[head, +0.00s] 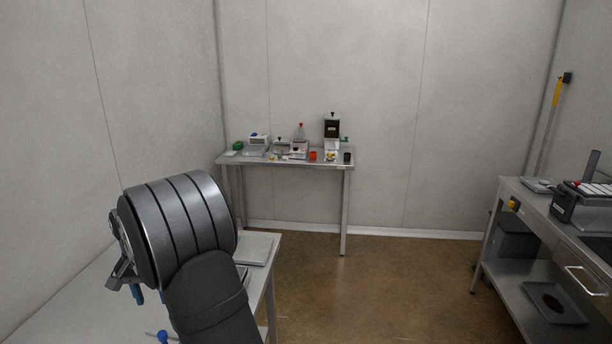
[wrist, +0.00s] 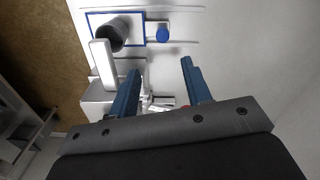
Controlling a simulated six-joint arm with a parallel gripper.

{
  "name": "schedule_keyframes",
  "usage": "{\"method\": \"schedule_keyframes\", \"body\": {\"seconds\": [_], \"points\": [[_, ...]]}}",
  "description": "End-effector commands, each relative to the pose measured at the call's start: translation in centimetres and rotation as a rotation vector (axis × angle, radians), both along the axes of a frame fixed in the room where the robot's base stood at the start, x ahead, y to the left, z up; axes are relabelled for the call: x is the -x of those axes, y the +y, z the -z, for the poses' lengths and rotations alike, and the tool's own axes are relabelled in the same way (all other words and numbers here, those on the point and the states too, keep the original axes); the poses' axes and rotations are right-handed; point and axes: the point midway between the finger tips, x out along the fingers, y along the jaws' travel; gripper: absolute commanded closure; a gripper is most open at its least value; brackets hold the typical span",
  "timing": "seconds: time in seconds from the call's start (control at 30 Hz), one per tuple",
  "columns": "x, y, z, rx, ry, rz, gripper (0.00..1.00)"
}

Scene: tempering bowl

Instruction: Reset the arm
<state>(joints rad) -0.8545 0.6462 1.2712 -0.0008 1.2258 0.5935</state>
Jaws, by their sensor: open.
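My gripper (wrist: 160,92) is open in the wrist view, with its two blue fingers apart and nothing held between them. In the head view my arm hangs over the near-left table (head: 70,308), and one blue fingertip shows under the wrist. Below and beyond the fingers in the wrist view are a dark grey cup (wrist: 112,36) and a round blue object (wrist: 162,34) by a blue-edged white panel. Small metal parts show between the fingers, too small to name. Much of the near table is hidden behind my arm.
A back table (head: 285,158) holds several small instruments and an orange-red cup (head: 312,155). At right stands a metal bench (head: 545,212) with a dark device (head: 575,203) and a lower shelf. Brown floor (head: 390,285) between them is clear. A wall is close on the left.

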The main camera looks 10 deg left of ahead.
Motion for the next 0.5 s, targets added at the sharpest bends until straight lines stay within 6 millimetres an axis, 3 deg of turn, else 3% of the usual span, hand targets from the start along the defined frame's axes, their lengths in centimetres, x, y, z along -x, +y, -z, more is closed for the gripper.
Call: {"method": "schedule_keyframes", "body": {"seconds": [0.5], "points": [[0.1,0.0,10.3,0.001,0.002,0.0,0.55]]}}
